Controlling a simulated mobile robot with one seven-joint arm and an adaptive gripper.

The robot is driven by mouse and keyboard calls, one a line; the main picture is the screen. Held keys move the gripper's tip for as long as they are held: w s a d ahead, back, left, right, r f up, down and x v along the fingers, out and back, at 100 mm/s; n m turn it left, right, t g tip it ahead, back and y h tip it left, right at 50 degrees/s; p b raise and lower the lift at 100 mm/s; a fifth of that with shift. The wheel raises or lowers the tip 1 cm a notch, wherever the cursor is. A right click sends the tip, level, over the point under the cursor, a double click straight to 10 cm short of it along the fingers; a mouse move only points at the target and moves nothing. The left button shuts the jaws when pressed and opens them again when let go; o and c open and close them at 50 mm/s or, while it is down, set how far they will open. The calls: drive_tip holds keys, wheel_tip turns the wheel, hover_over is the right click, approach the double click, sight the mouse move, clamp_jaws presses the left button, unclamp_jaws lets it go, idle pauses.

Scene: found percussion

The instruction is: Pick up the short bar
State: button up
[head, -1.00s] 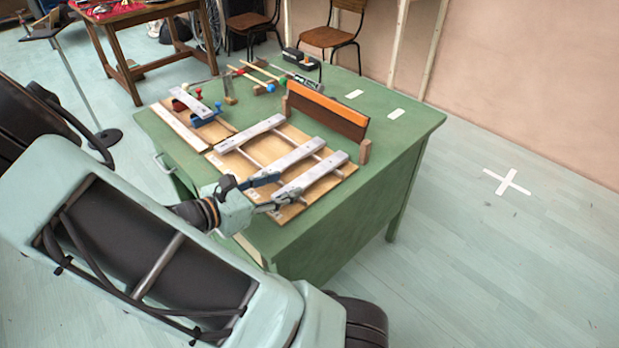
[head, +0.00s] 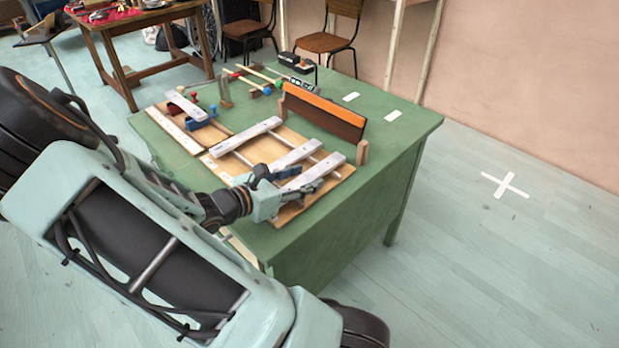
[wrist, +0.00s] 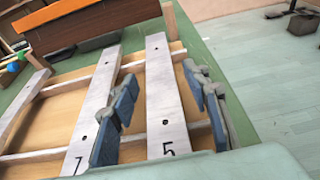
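Three pale metal bars lie side by side across two rails on a wooden frame. The rightmost bar (wrist: 163,90), marked 5, appears to be the short bar, though I cannot compare lengths surely. The middle bar (wrist: 93,108), marked 7, lies left of it. My gripper (head: 305,178) is over the near right part of the frame. In the wrist view my gripper (wrist: 162,82) is open, with one blue-padded finger on each side of the rightmost bar. The left finger reaches over the gap between the two bars. Whether either finger touches a bar is unclear.
An orange-topped dark board (head: 325,110) stands behind the frame. Sticks and small tools lie at the back. The green table's (head: 400,150) right side is mostly clear.

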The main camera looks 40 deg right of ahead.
drive_tip(key=c, duration=1)
clamp_jaws()
drive_tip(key=shift+r, duration=0.2)
